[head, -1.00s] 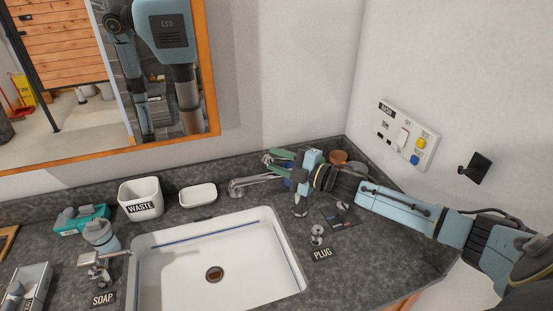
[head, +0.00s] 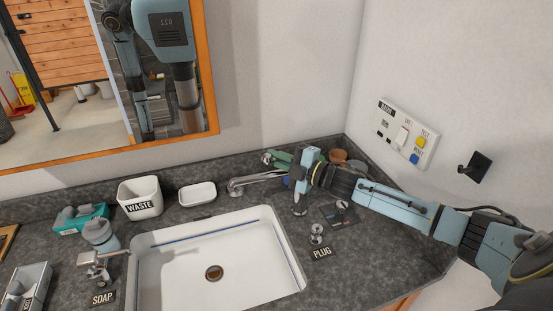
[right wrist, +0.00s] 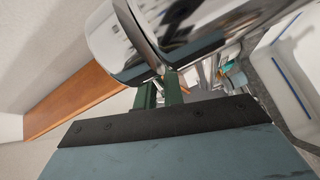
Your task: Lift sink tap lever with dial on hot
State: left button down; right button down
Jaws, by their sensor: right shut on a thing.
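The chrome sink tap's spout (head: 252,182) reaches left over the back edge of the white sink (head: 150,240). My right gripper (head: 275,158) is behind the spout, with its green fingers together. In the right wrist view the fingers (right wrist: 160,90) close on the thin edge of a large chrome part, which looks like the tap lever (right wrist: 150,35). Most of the tap body is hidden by my gripper. A small chrome dial (head: 342,206) stands on a dark plate right of the sink; its setting is too small to read. My left gripper is out of view.
A PLUG knob (head: 316,235) stands right of the sink. Brown round jars (head: 338,157) stand behind my right wrist. A WASTE bin (head: 141,196), a white dish (head: 197,194) and a SOAP dispenser (head: 98,262) are on the left. The wall bounds the right.

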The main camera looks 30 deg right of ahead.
jog(key=shift+s+a+r, duration=0.1)
jog(key=shift+s+a, duration=0.05)
jog(key=shift+a, duration=0.15)
jog(key=shift+d+r+m+t+y+b, duration=0.1)
jog(key=shift+r+m+t+y+b, duration=0.2)
jog(key=shift+m+y+b, duration=0.15)
jog(key=shift+d+r+m+t+b, duration=0.25)
jog(key=shift+r+m+t+b, duration=0.2)
jog(key=shift+r+m+t, duration=0.4)
jog(key=shift+s+d+r+m+t+b, duration=0.1)
jog(key=shift+d+r+m+t+b, duration=0.25)
jog(key=shift+m, duration=0.4)
jog(key=shift+s+d+r+m+t+b, duration=0.1)
jog(key=shift+d+r+m+t, duration=0.25)
jog(key=shift+m, duration=0.4)
jog(key=shift+r, duration=0.1)
